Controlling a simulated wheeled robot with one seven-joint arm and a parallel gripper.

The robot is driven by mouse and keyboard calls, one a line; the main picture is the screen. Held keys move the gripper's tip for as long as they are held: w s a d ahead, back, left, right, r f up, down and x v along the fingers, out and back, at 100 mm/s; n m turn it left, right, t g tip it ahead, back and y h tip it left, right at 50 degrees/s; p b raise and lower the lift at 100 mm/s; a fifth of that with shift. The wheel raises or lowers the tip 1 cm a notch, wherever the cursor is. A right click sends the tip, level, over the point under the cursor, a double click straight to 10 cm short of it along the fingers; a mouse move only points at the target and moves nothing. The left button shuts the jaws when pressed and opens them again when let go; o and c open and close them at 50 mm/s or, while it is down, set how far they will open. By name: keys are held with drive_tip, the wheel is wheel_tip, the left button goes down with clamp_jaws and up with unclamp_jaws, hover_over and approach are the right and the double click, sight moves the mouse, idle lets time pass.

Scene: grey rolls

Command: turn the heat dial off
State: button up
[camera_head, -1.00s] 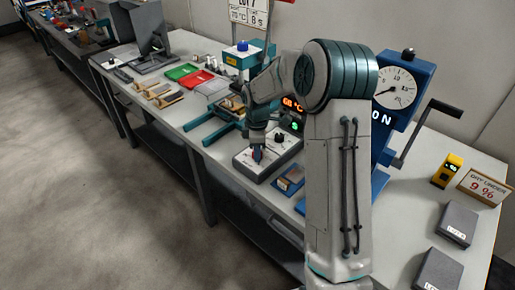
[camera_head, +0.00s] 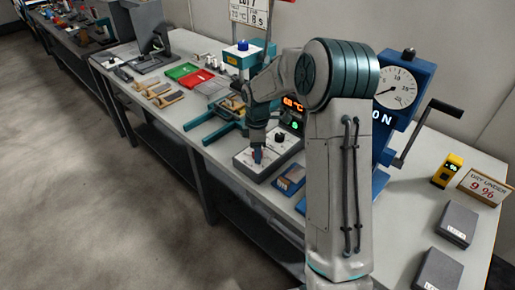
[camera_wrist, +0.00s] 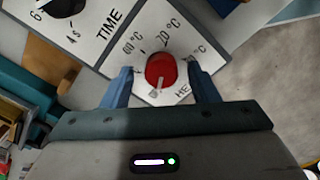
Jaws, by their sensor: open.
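The heat dial (camera_wrist: 161,72) is a red round knob on a white panel, with temperature marks around it and a pale pointer mark towards the bottom of the wrist view. My gripper (camera_wrist: 162,82) is open, with one blue finger on each side of the dial and gaps visible between. In the head view my gripper (camera_head: 257,158) points down over the control box (camera_head: 262,172), and the dial is hidden behind it there. Part of the panel lettering is hidden by the fingers.
A black time dial (camera_wrist: 62,4) sits beside the heat dial. A blue stand with a gauge (camera_head: 397,88) is at the right. Floor is clear left of the bench.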

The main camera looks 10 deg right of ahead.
wheel_tip(320, 180, up, 14)
idle(0.4)
drive_tip(key=shift+f, duration=0.15)
drive_tip(key=s+m+t, duration=0.2)
drive_tip(key=s+m, duration=1.4)
drive_tip(key=s, duration=1.3)
drive_tip(key=shift+a+t, duration=0.2)
drive_tip(key=shift+t, duration=0.2)
